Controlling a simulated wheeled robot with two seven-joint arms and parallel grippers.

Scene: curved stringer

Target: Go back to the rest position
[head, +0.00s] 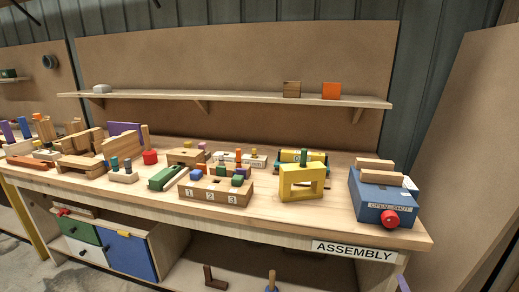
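Neither of my grippers shows in the head view, so their pose and fingers cannot be seen. The workbench (290,223) with the "ASSEMBLY" label (353,251) stands in front of me. On it are a wooden block numbered 1, 2, 3 (214,196), a yellow frame-shaped block (300,183) and a blue box (383,205) with a red knob (391,219) on its front. No curved stringer can be made out.
A wall shelf (230,98) holds a brown block (291,89) and an orange block (331,91). Wooden pieces (82,150) crowd the bench's left. A cabinet with a blue door (130,255) is below. Bare benchtop lies between the yellow block and blue box.

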